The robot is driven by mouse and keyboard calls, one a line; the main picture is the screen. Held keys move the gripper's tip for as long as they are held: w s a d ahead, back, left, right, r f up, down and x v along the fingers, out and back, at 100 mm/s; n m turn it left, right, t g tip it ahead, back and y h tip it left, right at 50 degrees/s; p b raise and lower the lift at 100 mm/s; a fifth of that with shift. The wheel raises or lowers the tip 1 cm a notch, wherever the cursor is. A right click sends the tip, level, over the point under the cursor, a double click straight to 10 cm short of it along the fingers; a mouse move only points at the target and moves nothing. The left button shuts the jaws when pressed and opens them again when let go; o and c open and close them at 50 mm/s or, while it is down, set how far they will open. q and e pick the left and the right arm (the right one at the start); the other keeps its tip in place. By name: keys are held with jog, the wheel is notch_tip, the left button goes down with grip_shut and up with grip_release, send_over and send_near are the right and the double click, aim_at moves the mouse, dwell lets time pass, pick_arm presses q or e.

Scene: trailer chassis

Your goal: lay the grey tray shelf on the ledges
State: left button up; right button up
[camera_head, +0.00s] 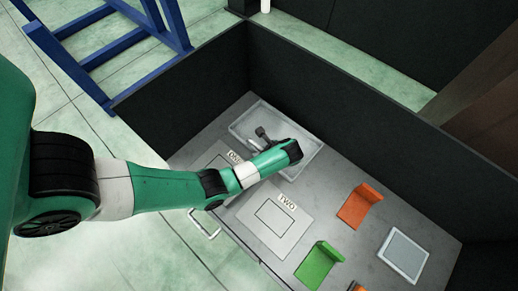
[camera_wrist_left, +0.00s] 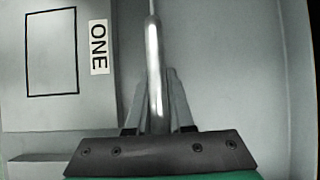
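A wide grey tray (camera_head: 302,166) with a raised pale rim lies at the back left of the grey deck. A smaller grey tray (camera_head: 403,253) with a pale rim lies at the front right; I cannot tell which is the tray shelf. My left gripper (camera_head: 262,133) is low over the wide tray. In the left wrist view, a silver rod (camera_wrist_left: 155,70) shows between the fingers of my left gripper (camera_wrist_left: 156,82). I cannot tell whether they press on it. No ledges can be made out clearly. My right gripper is not in view.
Plates marked ONE (camera_head: 214,163) and TWO (camera_head: 275,217) lie on the deck. An orange bracket (camera_head: 358,206) and a green bracket (camera_head: 319,264) stand to the right. Dark walls (camera_head: 340,115) rise behind. A white handle (camera_head: 204,225) sticks out at the deck's front edge.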

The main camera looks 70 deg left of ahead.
pick_arm(q)
jog(key=o, duration=0.3)
jog(key=shift+o, duration=0.2)
jog(key=shift+r, duration=0.15)
jog(key=shift+r, duration=0.3)
jog(key=p+v, duration=0.4)
jog(key=v, duration=0.7)
jog(key=shift+w+d+r, duration=0.15)
jog(key=shift+d+r, duration=0.05)
jog(key=shift+d, duration=0.05)
